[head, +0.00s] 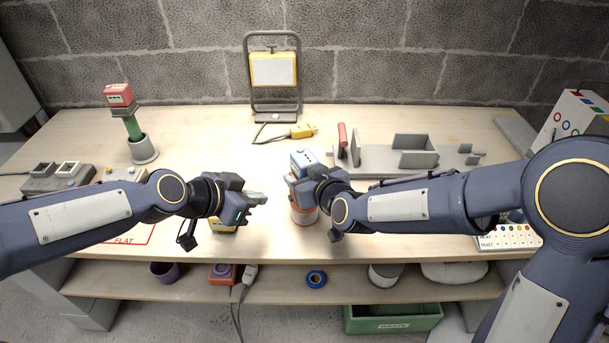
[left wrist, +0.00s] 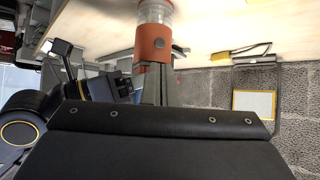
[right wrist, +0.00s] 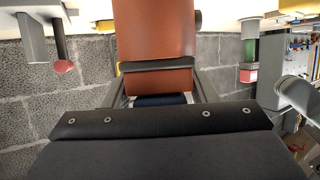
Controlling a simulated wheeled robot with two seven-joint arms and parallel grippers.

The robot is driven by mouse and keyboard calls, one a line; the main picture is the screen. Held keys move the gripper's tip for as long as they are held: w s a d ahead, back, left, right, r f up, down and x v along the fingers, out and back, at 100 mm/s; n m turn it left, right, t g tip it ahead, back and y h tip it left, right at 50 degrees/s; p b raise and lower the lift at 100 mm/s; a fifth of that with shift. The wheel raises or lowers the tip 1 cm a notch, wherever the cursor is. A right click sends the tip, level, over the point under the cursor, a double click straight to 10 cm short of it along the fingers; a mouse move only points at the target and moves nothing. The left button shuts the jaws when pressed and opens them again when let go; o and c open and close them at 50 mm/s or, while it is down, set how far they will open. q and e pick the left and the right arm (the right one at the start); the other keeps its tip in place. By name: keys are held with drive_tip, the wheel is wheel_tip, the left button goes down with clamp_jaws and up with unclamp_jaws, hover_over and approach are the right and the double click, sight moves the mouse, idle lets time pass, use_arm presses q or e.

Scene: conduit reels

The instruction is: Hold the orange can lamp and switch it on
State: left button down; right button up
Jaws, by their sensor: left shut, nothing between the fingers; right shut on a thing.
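The orange can lamp (head: 304,216) stands out in front of me near the table's front edge, partly hidden by my right gripper. In the left wrist view the lamp (left wrist: 152,48) shows an orange body with a round dark button (left wrist: 159,44) and a clear section at one end. My right gripper (head: 308,190) is shut on the lamp; its orange body (right wrist: 155,30) fills the top of the right wrist view between the fingers. My left gripper (head: 258,198) is shut and empty, left of the lamp, its fingers pointing toward the button side with a gap between.
A blue-and-white device (head: 303,160) is just behind the lamp. A yellow object (head: 223,223) sits under my left gripper. A work light (head: 273,70) stands at the back, a grey fixture (head: 412,150) at the right, a red-topped green lamp (head: 132,125) at the left.

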sight(290, 198)
use_arm(q)
drive_tip(key=a+f+t, duration=0.1)
drive_tip(key=f, duration=0.1)
drive_tip(key=a+f+n+t+y, duration=0.1)
drive_tip(key=f, duration=0.1)
drive_tip(key=a+f+t+y, duration=0.1)
drive_tip(key=a+f, duration=0.1)
drive_tip(key=shift+a+f+t, duration=0.1)
drive_tip(key=shift+f+t, duration=0.2)
drive_tip(key=shift+w+d, duration=0.65)
drive_tip(key=shift+d, duration=0.6)
drive_tip(key=shift+w+d, duration=0.65)
drive_tip(key=shift+d, duration=0.6)
drive_tip(key=shift+w+d, duration=0.65)
drive_tip(key=shift+d, duration=0.6)
drive_tip(key=shift+d, duration=0.1)
drive_tip(key=shift+w+d, duration=0.25)
drive_tip(key=shift+d, duration=0.15)
drive_tip(key=shift+s+a, duration=0.25)
drive_tip(key=shift+a, duration=0.25)
